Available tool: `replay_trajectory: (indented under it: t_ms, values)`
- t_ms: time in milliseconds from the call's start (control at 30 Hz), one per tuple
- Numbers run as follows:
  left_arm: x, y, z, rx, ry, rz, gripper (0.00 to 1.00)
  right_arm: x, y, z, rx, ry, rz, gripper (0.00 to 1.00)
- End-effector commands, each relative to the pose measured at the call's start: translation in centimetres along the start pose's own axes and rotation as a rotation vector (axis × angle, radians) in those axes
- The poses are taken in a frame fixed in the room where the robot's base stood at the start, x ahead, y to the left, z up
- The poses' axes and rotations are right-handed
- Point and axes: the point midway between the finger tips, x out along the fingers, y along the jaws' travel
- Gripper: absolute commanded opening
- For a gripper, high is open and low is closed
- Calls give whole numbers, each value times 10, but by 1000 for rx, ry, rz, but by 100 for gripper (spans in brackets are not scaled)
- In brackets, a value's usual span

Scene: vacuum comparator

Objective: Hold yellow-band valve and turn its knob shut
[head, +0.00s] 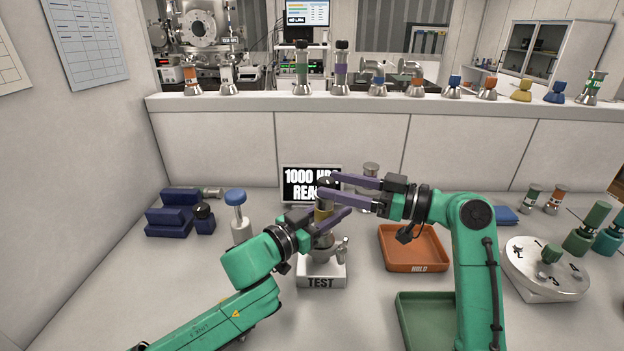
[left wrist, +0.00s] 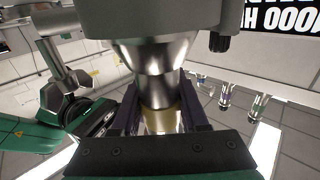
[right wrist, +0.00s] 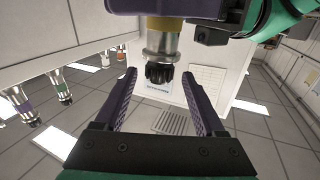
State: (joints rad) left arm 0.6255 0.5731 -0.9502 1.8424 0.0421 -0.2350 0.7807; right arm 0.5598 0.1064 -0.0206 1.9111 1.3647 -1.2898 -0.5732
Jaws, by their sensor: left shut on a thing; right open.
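The yellow-band valve (head: 322,216) stands upright on the white TEST block (head: 320,282). Its steel body (left wrist: 155,75) fills the middle of the left wrist view, with the yellow band (left wrist: 163,121) between my left fingers. My left gripper (head: 332,217) is shut on the valve around the band. The black ribbed knob (right wrist: 158,74) is at the valve's top end. My right gripper (head: 331,184) is open at knob height, its fingertips on either side of the knob with gaps showing. In the head view the right fingers partly cover the knob.
A READY display (head: 300,172) stands close behind the valve. An orange HOLD tray (head: 412,262) and a green tray (head: 420,312) lie to the right, with a round numbered dial (head: 530,255) beyond. A blue-topped post (head: 236,205) and dark blue blocks (head: 168,220) are at left.

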Motion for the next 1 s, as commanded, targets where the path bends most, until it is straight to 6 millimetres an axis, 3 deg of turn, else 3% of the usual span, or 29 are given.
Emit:
replay_trajectory:
  t_ms: [100,200,533,567,733,1000]
  values:
    - [0,-1,3,-1,-6,-2,0,29,-1,-1,1,2,-3,72]
    - [0,-1,3,-1,-6,-3,0,46,0,0,3,2,0,72]
    - [0,-1,3,-1,-6,-3,0,56,0,0,1,0,2,72]
    - [0,-1,3,-1,-6,-3,0,56,0,0,1,0,2,64]
    - [0,-1,3,-1,-6,-3,0,55,0,0,1,0,1,0]
    - [0,-1,3,-1,-6,-4,0,55,3,2,2,-6,115,0]
